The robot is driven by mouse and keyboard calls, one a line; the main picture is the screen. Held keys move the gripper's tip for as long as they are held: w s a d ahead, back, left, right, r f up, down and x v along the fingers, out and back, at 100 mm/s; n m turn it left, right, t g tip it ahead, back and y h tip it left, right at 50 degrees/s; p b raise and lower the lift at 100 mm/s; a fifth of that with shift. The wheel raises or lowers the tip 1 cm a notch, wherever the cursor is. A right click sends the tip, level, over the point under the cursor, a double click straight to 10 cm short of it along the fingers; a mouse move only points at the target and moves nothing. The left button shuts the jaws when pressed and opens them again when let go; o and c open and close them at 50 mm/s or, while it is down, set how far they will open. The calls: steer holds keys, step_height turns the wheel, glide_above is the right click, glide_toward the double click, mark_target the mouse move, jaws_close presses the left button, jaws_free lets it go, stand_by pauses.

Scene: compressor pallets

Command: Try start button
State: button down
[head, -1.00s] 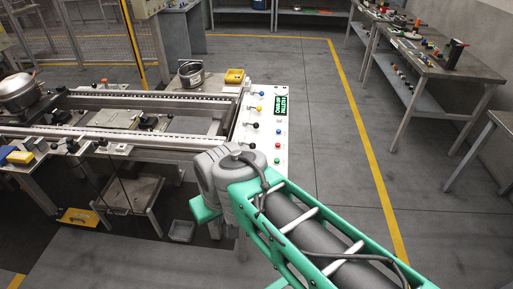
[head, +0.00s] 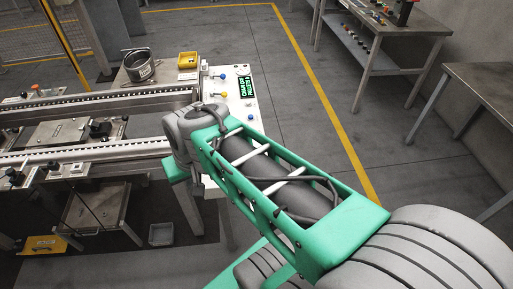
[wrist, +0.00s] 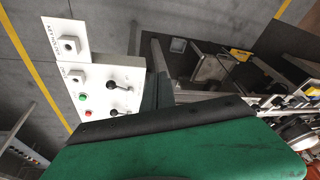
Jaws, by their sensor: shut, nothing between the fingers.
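A white control panel (head: 243,105) stands at the end of the conveyor, with a lit green display (head: 246,87), blue buttons and levers. In the wrist view the panel (wrist: 125,75) shows a green button (wrist: 82,96), a red button (wrist: 87,113) below it and two black levers. No start label is readable. Two square boxes with raised middles, one (wrist: 68,46) on a white plate, sit beside them. My gripper (wrist: 185,140) appears as a large green, black-edged shape across the lower wrist view, apart from the buttons. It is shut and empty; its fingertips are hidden.
A metal pot (head: 139,65) and a yellow bin (head: 188,60) stand behind the conveyor (head: 90,153). A workbench (head: 385,35) and a grey table (head: 490,85) stand at the right. The floor between panel and yellow line is clear.

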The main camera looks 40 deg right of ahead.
steer(key=w+d+m+p, duration=0.3)
steer(key=w+d+m, duration=0.4)
steer(key=d+m, duration=0.15)
steer(key=d+f+m+t+p, duration=0.2)
steer(key=d+m, duration=0.5)
steer(key=d, duration=0.3)
steer(key=d+f+m+t+y+p, duration=0.1)
steer(key=d+f+m+t+p, duration=0.1)
steer(key=d+m, duration=0.6)
steer(key=d+t, duration=0.1)
steer(key=d, duration=0.2)
steer(key=shift+f+t, duration=0.15)
steer(key=shift+t, duration=0.15)
steer(key=shift+d+f, duration=0.1)
step_height(320, 180, down, 6)
steer(key=b, duration=0.6)
steer(key=shift+f, duration=0.2)
steer(key=shift+f+b, duration=0.6)
steer(key=shift+f, duration=0.5)
steer(key=shift+f, duration=0.4)
